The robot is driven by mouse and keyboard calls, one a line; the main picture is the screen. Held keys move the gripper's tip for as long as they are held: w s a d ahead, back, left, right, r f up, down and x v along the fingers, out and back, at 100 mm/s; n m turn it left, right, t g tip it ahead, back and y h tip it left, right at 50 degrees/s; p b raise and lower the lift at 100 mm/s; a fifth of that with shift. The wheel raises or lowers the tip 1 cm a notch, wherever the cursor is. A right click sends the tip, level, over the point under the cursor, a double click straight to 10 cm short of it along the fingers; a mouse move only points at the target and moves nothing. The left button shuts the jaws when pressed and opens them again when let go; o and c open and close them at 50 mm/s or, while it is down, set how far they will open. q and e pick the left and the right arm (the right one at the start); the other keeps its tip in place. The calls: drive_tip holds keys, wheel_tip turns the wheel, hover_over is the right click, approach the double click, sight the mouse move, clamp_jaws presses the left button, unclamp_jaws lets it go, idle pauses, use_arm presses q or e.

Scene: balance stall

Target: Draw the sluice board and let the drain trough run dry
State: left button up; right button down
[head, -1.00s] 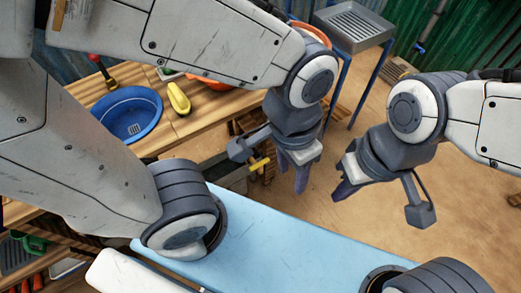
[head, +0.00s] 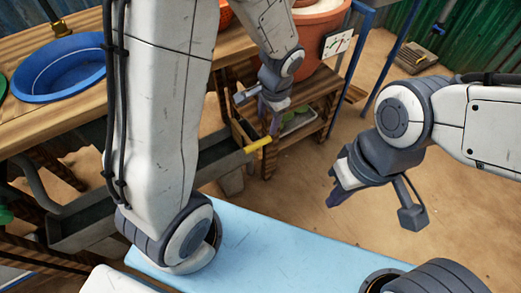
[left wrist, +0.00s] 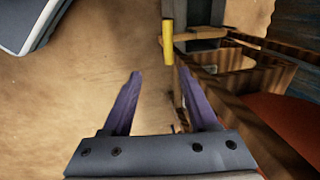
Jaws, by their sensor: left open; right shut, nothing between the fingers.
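The grey drain trough (head: 215,158) runs under the wooden bench in the head view, partly hidden behind my left arm. A yellow handle (head: 258,145) sticks out at its right end; I take it as the sluice board's grip. The board itself is not clearly seen. My left gripper (head: 271,122) is open, just beyond and above the handle, apart from it. In the left wrist view the yellow handle (left wrist: 167,40) lies ahead of the open purple fingers (left wrist: 166,85), with nothing between them. My right gripper (head: 336,190) is shut and empty, over the floor at right.
A wooden shelf crate (head: 295,130) stands close beyond the left gripper. A terracotta pot (head: 318,35) and a dial (head: 338,43) are behind it. A blue basin (head: 60,68) sits on the bench. A light blue surface (head: 270,235) is in front.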

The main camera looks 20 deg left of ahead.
use_arm(q)
drive_tip(key=b, duration=0.2)
approach(258, 143)
drive_tip(key=f+b, duration=0.1)
drive_tip(key=f, duration=0.2)
drive_tip(key=f+b, duration=0.2)
drive_tip(key=f, duration=0.1)
drive_tip(key=w+a+f+b, duration=0.1)
drive_tip(key=f+b, duration=0.1)
drive_tip(key=f, duration=0.1)
drive_tip(key=shift+a, duration=0.1)
drive_tip(key=shift+r, duration=0.1)
use_arm(e)
wheel_tip(258, 143, down, 9)
use_arm(q)
clamp_jaws()
drive_tip(key=shift+w, duration=0.1)
idle(0.3)
